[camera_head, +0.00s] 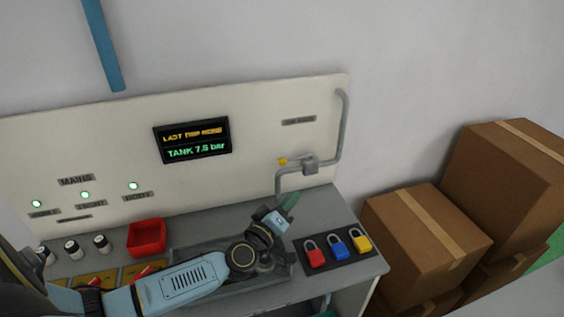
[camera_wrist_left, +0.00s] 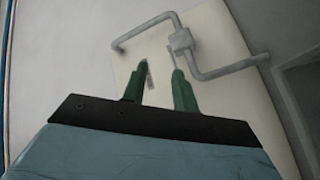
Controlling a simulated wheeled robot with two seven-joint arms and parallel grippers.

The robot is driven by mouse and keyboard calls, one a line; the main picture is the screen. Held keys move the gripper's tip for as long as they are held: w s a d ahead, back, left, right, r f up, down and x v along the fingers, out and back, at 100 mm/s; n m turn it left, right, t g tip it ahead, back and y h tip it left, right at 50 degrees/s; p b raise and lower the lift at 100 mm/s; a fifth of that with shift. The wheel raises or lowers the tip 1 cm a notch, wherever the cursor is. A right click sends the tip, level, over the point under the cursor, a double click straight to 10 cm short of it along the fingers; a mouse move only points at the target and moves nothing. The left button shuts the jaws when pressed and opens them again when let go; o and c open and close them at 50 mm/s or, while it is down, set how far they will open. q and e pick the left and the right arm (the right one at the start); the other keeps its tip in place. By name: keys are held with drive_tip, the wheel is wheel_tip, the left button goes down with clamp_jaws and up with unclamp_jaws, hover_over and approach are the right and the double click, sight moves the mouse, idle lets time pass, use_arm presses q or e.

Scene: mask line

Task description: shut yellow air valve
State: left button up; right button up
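The air valve is a grey block (camera_head: 310,165) on a bent grey pipe at the right of the cream panel. Its small yellow handle (camera_head: 283,161) sticks out to the left of the block. My left gripper (camera_head: 290,201) is below the handle, pointing up towards it and apart from it. In the left wrist view my left gripper (camera_wrist_left: 160,72) has its two green fingers spread with nothing between them. The valve block (camera_wrist_left: 181,40) is beyond the fingertips there, and no yellow shows on it. My right gripper is not in view.
A display (camera_head: 192,140) reads TANK 7.6 bar in green. Red, blue and yellow padlocks (camera_head: 338,247) lie on a dark mat right of my left gripper. A red bin (camera_head: 147,238) stands on the bench. Cardboard boxes (camera_head: 428,240) stand at the right.

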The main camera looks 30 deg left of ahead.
sight(281, 164)
use_arm(q)
drive_tip(key=w+a+n+g+y, duration=0.1)
drive_tip(key=w+a+n+y, duration=0.1)
drive_tip(key=a+n+y, duration=0.4)
drive_tip(key=w+a+b, duration=0.1)
drive_tip(key=w, duration=0.3)
drive_tip(key=w+a+m+h+b, duration=0.1)
drive_tip(key=w+a, duration=0.1)
drive_tip(key=w, duration=0.2)
drive_tip(key=w+a+m+b, duration=0.1)
drive_tip(key=w, duration=0.3)
drive_tip(key=shift+a, duration=0.15)
drive_tip(key=shift+s, duration=0.1)
clamp_jaws()
